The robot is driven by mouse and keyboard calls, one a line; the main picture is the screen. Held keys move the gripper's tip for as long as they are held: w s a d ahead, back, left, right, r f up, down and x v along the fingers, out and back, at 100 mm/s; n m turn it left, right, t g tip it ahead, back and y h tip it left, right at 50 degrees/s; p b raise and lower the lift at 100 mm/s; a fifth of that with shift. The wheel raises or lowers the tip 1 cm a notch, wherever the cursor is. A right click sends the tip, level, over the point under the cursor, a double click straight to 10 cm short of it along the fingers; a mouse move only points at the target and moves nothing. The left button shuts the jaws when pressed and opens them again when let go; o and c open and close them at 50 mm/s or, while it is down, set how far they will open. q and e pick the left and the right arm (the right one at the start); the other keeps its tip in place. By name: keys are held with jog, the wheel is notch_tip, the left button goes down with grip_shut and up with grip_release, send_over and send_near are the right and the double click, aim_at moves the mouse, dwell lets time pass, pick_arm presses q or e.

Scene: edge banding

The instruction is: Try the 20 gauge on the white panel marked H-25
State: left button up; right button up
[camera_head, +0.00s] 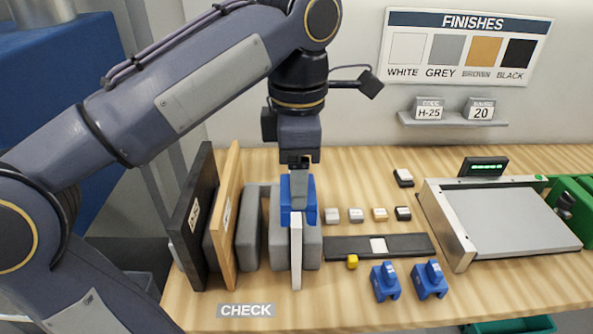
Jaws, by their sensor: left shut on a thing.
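My left gripper (299,178) is shut on a blue gauge (308,208), right at the top of the white panel (296,262). The panel stands on edge, seen nearly edge-on, between grey rack blocks. The gauge's lower end overlaps the panel's top; I cannot tell whether it is seated over the edge. The number on the held gauge and the panel's marking are not readable. Two more blue gauges, one (386,283) and another (430,280), stand on the bench at the right front. My right gripper is not in view.
A black panel (190,225) and a brown panel (226,220) stand left of the grey blocks (250,235). A metal-topped device (515,222) stands further right. The front bench is clear near the CHECK label (246,311).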

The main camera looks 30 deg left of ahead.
pick_arm(q)
jog(key=s+d+r+p, duration=0.2)
jog(key=s+r+p, duration=0.2)
jog(key=r+p, duration=0.4)
jog(key=shift+s+d+r, duration=0.15)
jog(key=shift+d+r, duration=0.15)
jog(key=shift+r, duration=0.35)
dwell(0.4)
